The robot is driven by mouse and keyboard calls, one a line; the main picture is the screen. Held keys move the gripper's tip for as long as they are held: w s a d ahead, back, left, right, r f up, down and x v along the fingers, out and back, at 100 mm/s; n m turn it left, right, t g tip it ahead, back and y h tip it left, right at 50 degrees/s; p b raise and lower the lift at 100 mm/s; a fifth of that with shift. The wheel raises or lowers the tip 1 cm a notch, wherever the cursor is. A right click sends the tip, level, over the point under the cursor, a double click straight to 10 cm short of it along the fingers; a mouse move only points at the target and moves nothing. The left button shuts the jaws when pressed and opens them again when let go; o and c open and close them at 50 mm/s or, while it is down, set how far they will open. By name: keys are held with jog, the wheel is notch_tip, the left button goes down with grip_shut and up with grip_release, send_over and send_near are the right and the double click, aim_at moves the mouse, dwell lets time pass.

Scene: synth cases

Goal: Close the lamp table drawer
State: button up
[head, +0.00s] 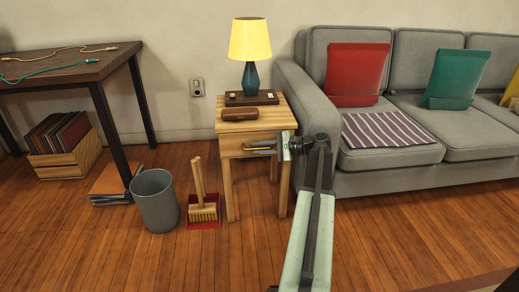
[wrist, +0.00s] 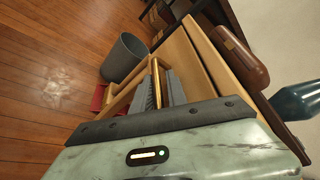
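The wooden lamp table (head: 226,127) stands left of the sofa. Its drawer front (head: 232,141) faces me with a brass bar handle (head: 259,149). How far the drawer stands out is hard to tell. My gripper (head: 281,147) is at the right part of the handle. In the wrist view, my gripper's grey fingers (wrist: 160,90) lie close on both sides of the brass handle (wrist: 156,78) and look shut on it. The table's pale wood (wrist: 183,58) shows just beyond. The far side of the table is hidden.
A lamp (head: 250,43) and a brown case (head: 240,114) are on the table. A grey bin (head: 155,201) and a brush with a red dustpan (head: 203,212) stand to its left. The grey sofa (head: 300,96) is close on the right. The front floor is open.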

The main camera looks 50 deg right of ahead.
aim_at(259, 137)
notch_tip(259, 137, up, 5)
jog(key=p, duration=0.5)
jog(key=shift+w+d+f, duration=0.1)
jog(key=shift+f, duration=0.1)
jog(key=s+a, duration=1)
jog(key=s, duration=0.2)
jog(key=shift+s+a+r, duration=0.2)
jog(key=shift+a, duration=0.1)
